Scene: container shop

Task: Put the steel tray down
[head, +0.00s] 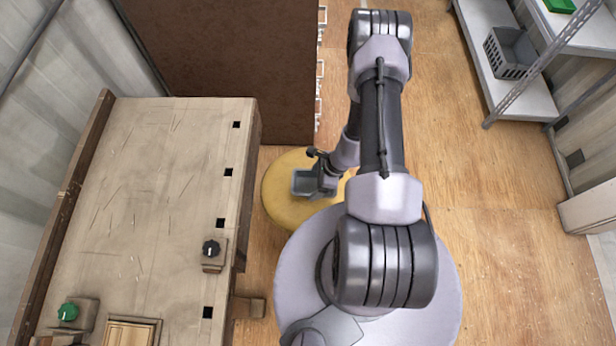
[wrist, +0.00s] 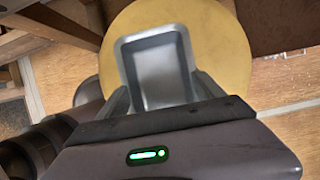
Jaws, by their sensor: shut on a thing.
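The steel tray (head: 303,183) is a small grey rectangular tray with raised sides, and it looks empty. My gripper (head: 322,180) is shut on the tray at its near end. In the wrist view the tray (wrist: 158,66) lies between the two fingers of my gripper (wrist: 163,95). A round yellow top (head: 281,207) shows beneath and around the tray in both views. I cannot tell whether the tray touches it or hangs above it.
A brown cabinet (head: 225,60) is behind. A metal shelf (head: 520,100) with a grey basket (head: 511,52) stands at the right. The wooden floor (head: 480,180) between is clear.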

